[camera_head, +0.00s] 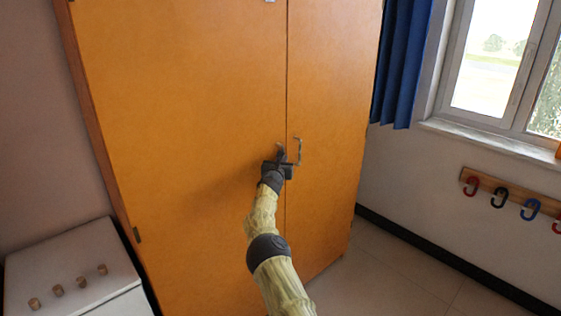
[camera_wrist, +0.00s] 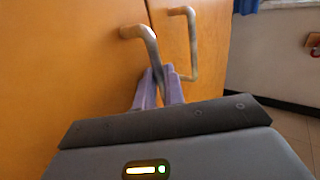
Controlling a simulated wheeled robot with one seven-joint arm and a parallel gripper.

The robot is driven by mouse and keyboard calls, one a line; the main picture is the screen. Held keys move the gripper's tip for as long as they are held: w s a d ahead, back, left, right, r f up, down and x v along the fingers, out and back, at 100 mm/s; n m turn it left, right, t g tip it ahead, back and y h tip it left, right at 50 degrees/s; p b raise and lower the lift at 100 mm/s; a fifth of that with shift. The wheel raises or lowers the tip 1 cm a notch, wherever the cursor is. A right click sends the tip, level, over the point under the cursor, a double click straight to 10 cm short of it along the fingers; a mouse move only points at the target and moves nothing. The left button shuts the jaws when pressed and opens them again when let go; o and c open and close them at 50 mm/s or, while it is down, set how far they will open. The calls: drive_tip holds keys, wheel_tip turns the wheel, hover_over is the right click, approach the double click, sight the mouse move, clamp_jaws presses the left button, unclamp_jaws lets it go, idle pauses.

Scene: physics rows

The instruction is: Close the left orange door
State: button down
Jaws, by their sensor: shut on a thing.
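The left orange door (camera_head: 185,130) is the wide left panel of an orange cabinet. It looks flush with the right orange door (camera_head: 325,100), with a thin dark seam between them. My gripper (camera_head: 283,160) is at the left door's handle, near the seam. In the wrist view my gripper's fingers (camera_wrist: 160,90) are shut on the left door handle (camera_wrist: 138,32), whose upper part shows above them. The handle's lower part is hidden by the fingers. The right door handle (camera_wrist: 194,45) stands just to the right, apart from the fingers.
A white cabinet with several brown knobs (camera_head: 70,265) stands at the lower left. A rail with coloured hooks (camera_head: 515,203) is on the right wall below a window. A blue curtain (camera_head: 402,60) hangs beside the cabinet. The floor (camera_head: 400,270) at the right is clear.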

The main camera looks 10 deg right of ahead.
drive_tip(key=shift+s+d+r, duration=0.1)
drive_tip(key=shift+d+r, duration=0.15)
drive_tip(key=shift+d, duration=0.3)
drive_tip(key=c, duration=1.7)
unclamp_jaws()
drive_tip(key=shift+c, duration=0.2)
drive_tip(key=shift+o, duration=1.3)
drive_tip(key=shift+w+d+f, duration=0.1)
drive_tip(key=shift+w+f, duration=0.1)
drive_tip(key=shift+w, duration=0.05)
drive_tip(key=shift+a+f, duration=0.1)
drive_tip(key=shift+a, duration=0.15)
drive_tip(key=shift+f+b, duration=0.1)
drive_tip(key=shift+b, duration=0.3)
